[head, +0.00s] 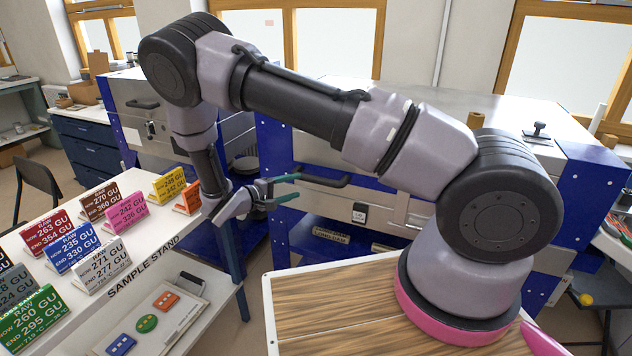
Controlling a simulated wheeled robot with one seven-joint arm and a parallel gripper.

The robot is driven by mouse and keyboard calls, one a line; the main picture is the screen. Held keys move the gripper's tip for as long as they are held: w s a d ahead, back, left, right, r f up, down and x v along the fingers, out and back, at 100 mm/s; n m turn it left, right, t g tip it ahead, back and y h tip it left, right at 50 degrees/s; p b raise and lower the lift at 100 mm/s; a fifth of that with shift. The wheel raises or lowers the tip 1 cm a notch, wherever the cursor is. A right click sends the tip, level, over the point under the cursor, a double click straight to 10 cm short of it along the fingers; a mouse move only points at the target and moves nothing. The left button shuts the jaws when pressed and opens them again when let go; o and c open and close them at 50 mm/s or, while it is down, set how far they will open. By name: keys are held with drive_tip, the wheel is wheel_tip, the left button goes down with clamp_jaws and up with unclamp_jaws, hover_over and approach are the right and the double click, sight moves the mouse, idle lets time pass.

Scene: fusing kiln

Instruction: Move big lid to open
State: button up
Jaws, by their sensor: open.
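The big lid (390,95) is the wide silver top of the large blue-framed kiln at centre right. It looks lowered onto the kiln body, and my arm crosses in front of much of it. A black bar handle (328,181) sticks out from its front edge. My gripper (296,186) is open, with its teal fingers spread one above the other, just left of the handle. The fingertips point right towards the handle's left end. Whether they touch the handle or lie nearer to the camera I cannot tell.
A smaller blue-framed kiln (118,92) with its own black handle stands at the left. A white sample stand (165,252) with several coloured cards fills the lower left. A wooden-topped surface (320,310) lies under my arm's base. A small black knob (538,131) sits on the large kiln's right.

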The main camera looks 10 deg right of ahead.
sight(314, 181)
drive_tip(key=x, duration=1)
drive_tip(key=shift+w+d+f, duration=0.1)
drive_tip(key=shift+w+d, duration=0.05)
drive_tip(key=shift+d, duration=0.15)
clamp_jaws()
idle(1.0)
